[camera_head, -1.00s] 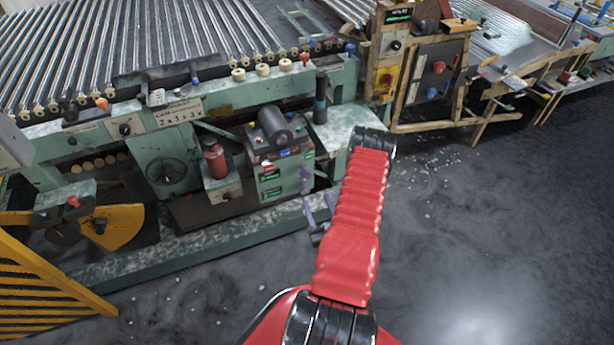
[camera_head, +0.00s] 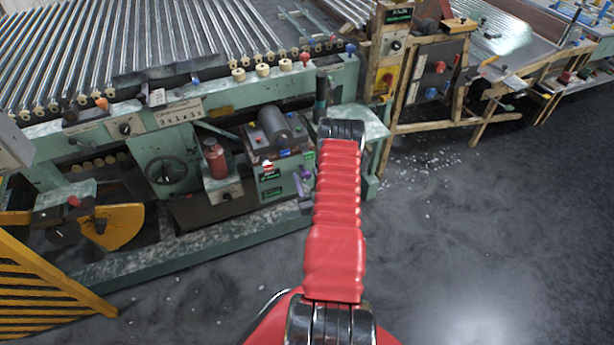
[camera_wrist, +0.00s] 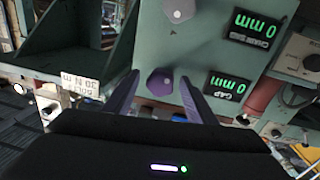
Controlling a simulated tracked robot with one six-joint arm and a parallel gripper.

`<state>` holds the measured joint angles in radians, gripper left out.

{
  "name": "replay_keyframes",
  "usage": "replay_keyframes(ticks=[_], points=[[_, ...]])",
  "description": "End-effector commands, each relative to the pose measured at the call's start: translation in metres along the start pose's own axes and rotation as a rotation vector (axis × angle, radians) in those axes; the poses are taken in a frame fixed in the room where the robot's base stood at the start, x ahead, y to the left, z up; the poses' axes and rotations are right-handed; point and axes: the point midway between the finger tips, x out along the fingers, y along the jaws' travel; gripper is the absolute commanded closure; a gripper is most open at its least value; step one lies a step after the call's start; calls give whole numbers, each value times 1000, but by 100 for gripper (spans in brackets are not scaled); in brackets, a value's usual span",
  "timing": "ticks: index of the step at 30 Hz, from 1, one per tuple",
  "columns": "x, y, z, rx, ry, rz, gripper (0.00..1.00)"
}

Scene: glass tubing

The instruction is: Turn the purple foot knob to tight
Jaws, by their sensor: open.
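The purple knob (camera_wrist: 160,81) sits on a green machine panel in the wrist view, with a faceted outline. My gripper (camera_wrist: 158,76) is open. Its two purple-grey fingers stand on either side of the knob, with nothing held between them. Whether either fingertip touches the knob cannot be told. In the head view, my red arm hides much of the gripper, whose visible part is beside the lower right of the green machine. Purple there is too small to separate knob from finger.
A pale knob (camera_wrist: 178,10) is on the same panel, beside green-lit displays (camera_wrist: 228,86). A printed plate (camera_wrist: 80,84) is to the left. In the head view, a red bottle (camera_head: 215,158) stands on the machine, and the dark floor (camera_head: 480,240) at right is open.

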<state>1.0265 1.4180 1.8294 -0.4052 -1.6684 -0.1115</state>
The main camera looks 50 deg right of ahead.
Motion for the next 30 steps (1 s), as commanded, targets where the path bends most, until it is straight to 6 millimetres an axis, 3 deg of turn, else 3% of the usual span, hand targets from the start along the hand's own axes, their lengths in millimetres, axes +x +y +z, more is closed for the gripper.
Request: replay_keyframes(ticks=[11, 28, 30], points=[[7, 0, 0, 0, -1, 1, 49], [6, 2, 0, 0, -1, 4, 88], [9, 5, 0, 0, 0, 5, 89]])
